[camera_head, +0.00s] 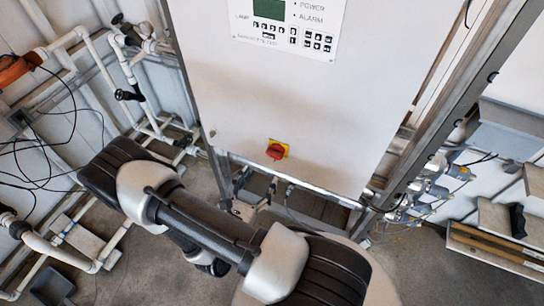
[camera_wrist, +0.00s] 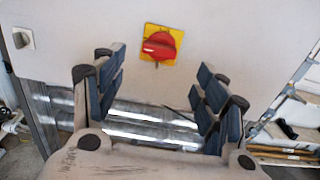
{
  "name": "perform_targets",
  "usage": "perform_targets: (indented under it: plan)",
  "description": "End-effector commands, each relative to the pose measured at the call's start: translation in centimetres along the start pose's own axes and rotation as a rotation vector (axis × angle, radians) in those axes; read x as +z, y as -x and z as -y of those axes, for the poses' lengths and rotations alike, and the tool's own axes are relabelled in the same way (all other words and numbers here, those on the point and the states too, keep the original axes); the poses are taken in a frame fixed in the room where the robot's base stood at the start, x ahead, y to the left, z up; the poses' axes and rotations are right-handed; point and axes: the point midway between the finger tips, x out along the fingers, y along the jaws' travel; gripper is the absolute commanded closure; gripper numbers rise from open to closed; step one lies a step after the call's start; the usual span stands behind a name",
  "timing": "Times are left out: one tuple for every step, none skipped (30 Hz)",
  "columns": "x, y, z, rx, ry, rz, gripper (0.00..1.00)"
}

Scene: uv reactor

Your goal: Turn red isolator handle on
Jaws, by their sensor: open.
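The red isolator handle (camera_head: 275,151) sits on a yellow square plate (camera_head: 286,148) low on the front of the white cabinet (camera_head: 300,90). In the wrist view the red handle (camera_wrist: 158,46) and its yellow plate (camera_wrist: 176,33) lie beyond the fingers, near the top middle. The handle looks roughly crosswise, slightly tilted. My gripper (camera_wrist: 157,75) is open and empty, with its blue-padded fingers spread either side below the handle. No contact with the handle shows.
A control panel (camera_head: 288,22) with a green screen is at the cabinet's top. White pipes and valves (camera_head: 130,75) stand at left. A metal frame post (camera_head: 450,95) runs along the cabinet's right. Grey boxes and a shelf (camera_head: 500,260) are at right. The cabinet face around the handle is flat and clear.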

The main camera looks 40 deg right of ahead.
Motion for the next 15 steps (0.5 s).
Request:
perform_targets:
  plan:
    - [0.0, -1.1, 0.2, -0.009, -0.001, -0.001, 0.34]
    - [0.0, -1.6, 0.3, -0.009, -0.001, 0.0, 0.34]
    - [0.0, -2.3, 0.2, -0.008, -0.002, -0.001, 0.34]
    - [0.0, -2.8, 0.2, -0.008, -0.002, -0.001, 0.34]
    - [0.0, -3.4, 0.2, -0.009, -0.002, 0.0, 0.34]
    - [0.0, -4.1, 0.2, -0.008, -0.003, 0.0, 0.34]
    - [0.0, -4.6, 0.3, -0.008, -0.003, 0.0, 0.34]
    - [0.0, -5.2, 0.2, -0.008, -0.003, 0.0, 0.34]
    - [0.0, -5.8, 0.2, -0.007, -0.002, 0.0, 0.34]
    - [0.0, -6.3, 0.2, -0.007, -0.003, -0.001, 0.34]
    - [0.0, -6.8, 0.2, -0.008, -0.003, 0.0, 0.34]
    - [0.0, -7.3, 0.2, -0.006, -0.002, 0.0, 0.34]
    - [0.0, -7.8, 0.2, -0.006, -0.002, 0.0, 0.34]
    - [0.0, -8.1, 0.1, -0.005, -0.003, 0.0, 0.34]
    - [0.0, -8.6, 0.1, -0.005, -0.004, 0.0, 0.34]
